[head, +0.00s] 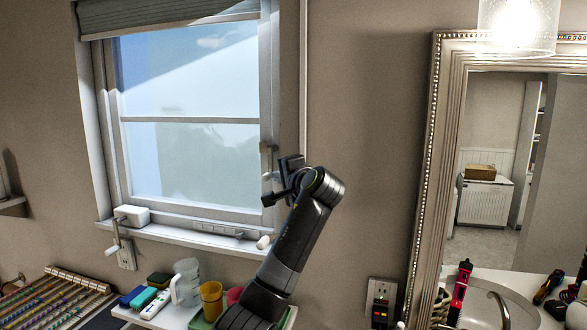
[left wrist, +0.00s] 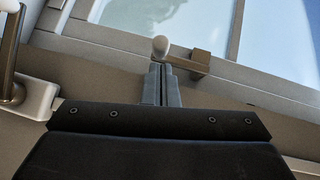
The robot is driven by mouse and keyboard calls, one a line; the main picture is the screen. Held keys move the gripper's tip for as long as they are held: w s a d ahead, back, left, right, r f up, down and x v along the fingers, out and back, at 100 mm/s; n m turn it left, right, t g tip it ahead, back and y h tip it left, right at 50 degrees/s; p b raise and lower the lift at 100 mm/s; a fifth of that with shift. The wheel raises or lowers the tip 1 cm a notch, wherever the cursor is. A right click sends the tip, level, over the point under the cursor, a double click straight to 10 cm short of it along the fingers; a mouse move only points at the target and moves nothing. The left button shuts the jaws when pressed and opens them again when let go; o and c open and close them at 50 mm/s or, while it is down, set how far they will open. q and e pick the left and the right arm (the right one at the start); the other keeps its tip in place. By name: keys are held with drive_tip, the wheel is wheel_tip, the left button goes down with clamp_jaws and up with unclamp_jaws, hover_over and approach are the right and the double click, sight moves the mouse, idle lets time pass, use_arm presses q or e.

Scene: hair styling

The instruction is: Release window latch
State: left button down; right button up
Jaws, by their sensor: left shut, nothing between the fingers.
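The window (head: 190,125) is on the wall at the left of the head view. A small latch (head: 267,149) sits on its right side frame, partly hidden behind my gripper. In the left wrist view the latch (left wrist: 199,62) is a brown-grey bracket and lever with a pale rounded knob (left wrist: 161,46). My left gripper (head: 279,185) is at the window's right edge, near the latch. Its fingers also show in the left wrist view (left wrist: 162,84), shut and empty, with their tips just below the knob. I cannot tell whether they touch it. My right gripper is not in view.
A crank with a white housing (head: 132,215) is at the sill's left end. Below the sill (head: 190,238), a shelf holds a white mug (head: 186,282), a yellow cup (head: 211,298) and sponges. A framed mirror (head: 430,170) is to the right, with bare wall between.

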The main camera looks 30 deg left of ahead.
use_arm(q)
drive_tip(key=shift+s+a+f, duration=0.1)
drive_tip(key=shift+a, duration=0.25)
drive_tip(key=shift+a+f+m+y+b, duration=0.2)
drive_tip(key=shift+a+m+y+b, duration=0.1)
drive_tip(key=shift+m+b, duration=0.1)
idle(0.3)
drive_tip(key=s+a+r+m+t+h+b, duration=0.2)
drive_tip(key=a+m+t+b, duration=0.5)
drive_tip(key=m+t, duration=0.7)
drive_tip(key=a+m, duration=0.1)
drive_tip(key=m, duration=0.5)
drive_tip(key=shift+a+r+b, duration=0.15)
drive_tip(key=shift+a+b, duration=0.05)
drive_tip(key=shift+b, duration=0.1)
drive_tip(key=shift+s+r, duration=0.1)
drive_tip(key=shift+r, duration=0.05)
